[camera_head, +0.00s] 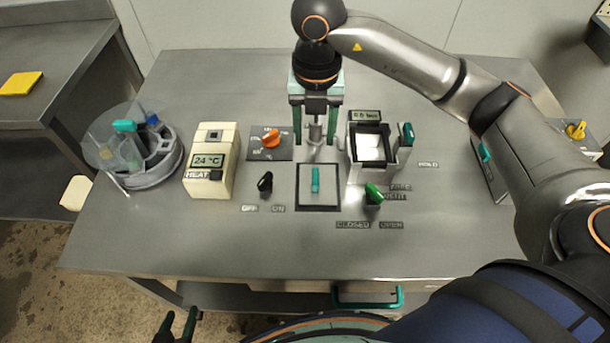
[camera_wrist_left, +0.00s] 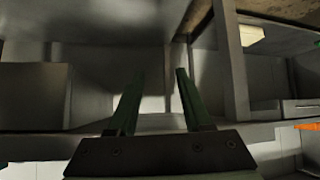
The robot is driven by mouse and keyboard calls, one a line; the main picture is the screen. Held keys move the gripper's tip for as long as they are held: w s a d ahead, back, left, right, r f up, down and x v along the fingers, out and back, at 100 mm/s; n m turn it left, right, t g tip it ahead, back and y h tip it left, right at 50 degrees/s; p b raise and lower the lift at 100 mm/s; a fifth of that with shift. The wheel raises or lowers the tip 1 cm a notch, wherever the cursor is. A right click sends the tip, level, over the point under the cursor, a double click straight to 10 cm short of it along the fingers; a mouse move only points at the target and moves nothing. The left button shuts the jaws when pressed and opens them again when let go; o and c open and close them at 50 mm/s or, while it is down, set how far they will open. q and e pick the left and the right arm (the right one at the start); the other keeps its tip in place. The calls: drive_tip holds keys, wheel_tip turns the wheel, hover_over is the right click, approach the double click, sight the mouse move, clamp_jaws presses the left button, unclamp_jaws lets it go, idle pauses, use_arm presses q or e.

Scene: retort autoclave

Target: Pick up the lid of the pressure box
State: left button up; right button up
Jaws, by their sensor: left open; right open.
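The lid (camera_head: 305,190) looks like a light square plate with a teal upright grip (camera_head: 316,180), lying in a dark square frame on the table. The pressure box (camera_head: 355,172) stands just behind and right of it, with its top open, a bright inside and a "0.0 bar" display. My right gripper (camera_head: 316,142) points down behind the lid, its green fingers open and apart from the teal grip. A grey metal post shows between the fingers; I cannot tell its depth. My left gripper (camera_head: 180,326) is low in front of the table, open and empty in the left wrist view (camera_wrist_left: 159,72).
A cream heater box (camera_head: 222,166) reads 24 °C, left of an orange knob (camera_head: 271,138) and a black switch (camera_head: 265,184). A green-handled valve (camera_head: 373,194) sits right of the lid. A round clear-covered container (camera_head: 150,180) stands at left. The table front is clear.

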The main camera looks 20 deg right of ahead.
drive_tip(key=f, duration=0.1)
hover_over(315, 176)
drive_tip(key=f, duration=0.6)
drive_tip(key=shift+s+a+f, duration=0.1)
drive_tip(key=shift+a+f, duration=0.2)
drive_tip(key=shift+f, duration=0.1)
drive_tip(key=f, duration=0.4)
drive_tip(key=shift+d+f, duration=0.35)
drive_tip(key=shift+d, duration=0.05)
drive_tip(key=shift+f, duration=0.6)
use_arm(q)
drive_tip(key=shift+s+f, duration=0.55)
drive_tip(key=shift+f, duration=0.25)
use_arm(e)
drive_tip(key=shift+c, duration=0.3)
clamp_jaws()
drive_tip(key=shift+r, duration=0.1)
